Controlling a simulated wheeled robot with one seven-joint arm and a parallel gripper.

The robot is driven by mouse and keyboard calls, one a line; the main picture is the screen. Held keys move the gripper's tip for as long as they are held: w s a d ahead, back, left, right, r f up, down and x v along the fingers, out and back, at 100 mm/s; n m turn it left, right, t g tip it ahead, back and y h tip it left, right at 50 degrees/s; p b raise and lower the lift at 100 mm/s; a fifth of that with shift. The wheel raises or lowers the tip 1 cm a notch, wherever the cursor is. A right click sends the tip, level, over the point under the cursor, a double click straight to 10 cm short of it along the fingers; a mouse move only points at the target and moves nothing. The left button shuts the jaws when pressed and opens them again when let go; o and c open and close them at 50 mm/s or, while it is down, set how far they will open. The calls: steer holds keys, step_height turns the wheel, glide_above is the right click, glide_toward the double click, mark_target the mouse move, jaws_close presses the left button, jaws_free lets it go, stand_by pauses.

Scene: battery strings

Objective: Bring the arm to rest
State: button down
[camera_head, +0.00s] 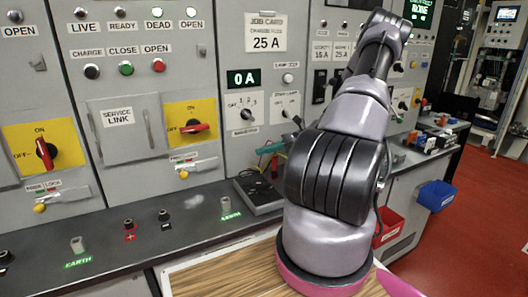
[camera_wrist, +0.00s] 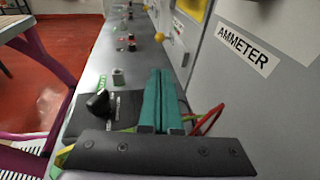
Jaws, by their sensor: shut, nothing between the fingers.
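My arm rises in front of the bench in the head view, folded up and back toward the panels, and its links hide most of my gripper. The teal fingers of my gripper (camera_head: 263,150) show left of the arm, above the bench and pointing left. In the wrist view the two teal fingers of my gripper (camera_wrist: 160,74) lie side by side with no visible gap. They are shut and hold nothing. A dark bar crosses the bottom of that view in front of their base.
A black tray (camera_head: 257,196) lies on the grey bench (camera_head: 203,222) below the fingers; in the wrist view it holds a black-knobbed item (camera_wrist: 100,104). The panel with the ammeter label (camera_wrist: 243,48) is close by. Yellow-plated switches (camera_head: 191,123) project at left. Red (camera_head: 388,226) and blue bins (camera_head: 436,196) hang at right.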

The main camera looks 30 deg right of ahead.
stand_by(0.4)
steer(key=s+a+r+n+t+h, duration=0.1)
steer(key=s+a+r+n+h, duration=0.3)
steer(key=r, duration=0.6)
steer(key=s+a+r+n+t+h, duration=0.1)
steer(key=s+a+r+n+h, duration=0.4)
steer(key=s+r, duration=0.4)
steer(key=s+a+r+n+t+h, duration=0.2)
steer(key=s+a+r+n+h, duration=0.2)
steer(key=r, duration=0.7)
steer(key=s+a+n, duration=0.1)
steer(key=s+n, duration=0.1)
steer(key=n, duration=0.1)
steer(key=shift+s+r+h, duration=0.3)
steer(key=shift+s+r, duration=0.05)
steer(key=shift+s, duration=0.05)
